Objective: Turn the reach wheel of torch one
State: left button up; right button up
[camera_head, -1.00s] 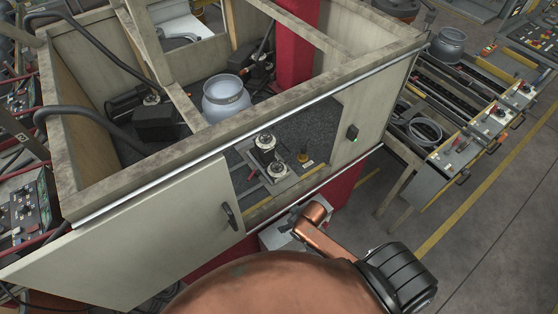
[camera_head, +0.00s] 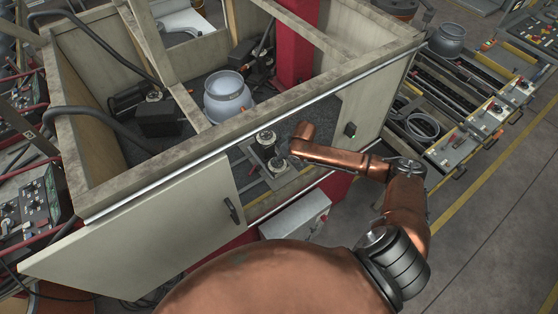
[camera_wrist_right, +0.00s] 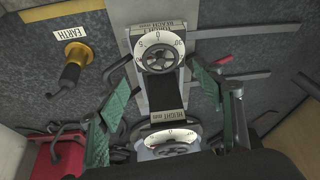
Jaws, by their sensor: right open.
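The torch panel has two round wheels with white dials. In the right wrist view the upper wheel (camera_wrist_right: 160,52) is beside a label that seems to read REACH mm. The lower wheel (camera_wrist_right: 172,147) is beside a label (camera_wrist_right: 167,115) reading HEIGHT mm. In the head view the near wheel (camera_head: 275,164) and far wheel (camera_head: 265,138) are on the panel. My right gripper (camera_wrist_right: 158,82) is open, its green fingers apart on either side of the panel, with the upper wheel beyond and between the tips. I see no contact. The right arm hides this gripper in the head view.
A brass post (camera_wrist_right: 72,68) with an EARTH label stands beside the panel. A red handle (camera_wrist_right: 222,59) is on the other side. The cell's front rail (camera_head: 200,148) and its open door (camera_head: 150,240) border the opening. A grey vessel (camera_head: 226,95) stands inside.

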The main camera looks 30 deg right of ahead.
jog(key=x, duration=0.6)
jog(key=shift+w+a+f+p, duration=0.1)
jog(key=shift+f+p, duration=0.1)
jog(key=shift+p, duration=0.2)
jog(key=shift+c, duration=0.5)
jog(key=c, duration=1.1)
jog(key=shift+o, duration=0.2)
